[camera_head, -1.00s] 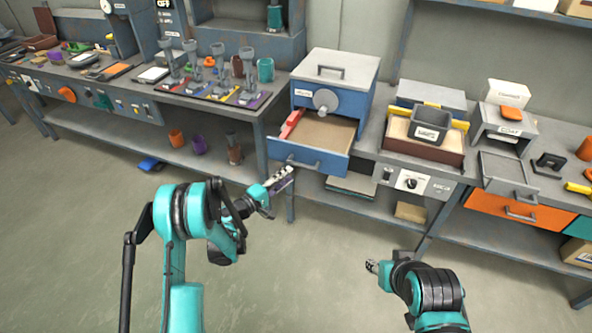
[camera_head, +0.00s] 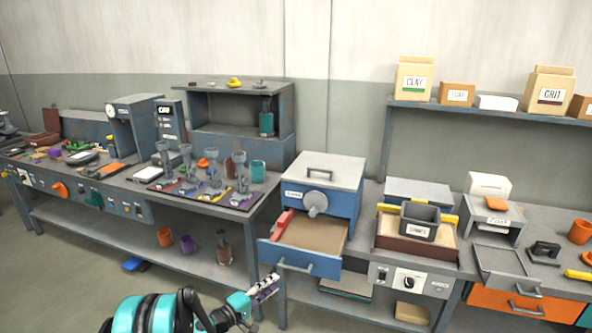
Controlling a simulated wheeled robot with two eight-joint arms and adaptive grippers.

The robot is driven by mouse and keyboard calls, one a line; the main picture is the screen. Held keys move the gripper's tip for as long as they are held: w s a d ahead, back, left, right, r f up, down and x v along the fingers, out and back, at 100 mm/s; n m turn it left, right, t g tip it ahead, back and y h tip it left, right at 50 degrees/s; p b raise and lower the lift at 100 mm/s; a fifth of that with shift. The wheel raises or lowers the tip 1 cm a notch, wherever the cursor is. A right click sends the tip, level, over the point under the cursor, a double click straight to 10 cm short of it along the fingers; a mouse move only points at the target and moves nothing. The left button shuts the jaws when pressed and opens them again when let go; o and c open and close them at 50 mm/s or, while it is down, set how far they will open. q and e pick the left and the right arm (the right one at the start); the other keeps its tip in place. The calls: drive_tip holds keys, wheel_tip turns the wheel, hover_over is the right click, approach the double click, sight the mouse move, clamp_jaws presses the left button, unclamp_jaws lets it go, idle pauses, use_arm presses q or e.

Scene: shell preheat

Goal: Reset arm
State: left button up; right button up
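My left gripper (camera_head: 264,288) is in the lower middle, in front of the workbench and just below the open blue drawer. Its fingers look close together, but they are too small to tell whether it is open or shut. Nothing can be made out in it. My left arm comes in from the bottom edge. My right arm and gripper are out of view.
The blue drawer (camera_head: 300,264) stands pulled out from the blue box (camera_head: 322,190), with a red item (camera_head: 283,223) at its left side. A grey bin (camera_head: 419,222) sits in a brown tray. The shelf (camera_head: 490,112) holds several boxes.

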use_arm(q)
drive_tip(key=s+d+r+m+g+y, duration=0.1)
drive_tip(key=s+r+m+g+y, duration=0.35)
drive_tip(key=s+r, duration=0.8)
drive_tip(key=s+a+f+m+y, duration=0.1)
drive_tip(key=s+a+m+y, duration=0.1)
drive_tip(key=s, duration=0.9)
drive_tip(key=s+a+f+m+g+y, duration=0.1)
drive_tip(key=s+a+m+y, duration=0.1)
drive_tip(key=s+a+y, duration=0.2)
drive_tip(key=s+a, duration=0.3)
drive_tip(key=s, duration=0.4)
drive_tip(key=shift+s+m+y, duration=0.15)
drive_tip(key=shift+m+y, duration=0.2)
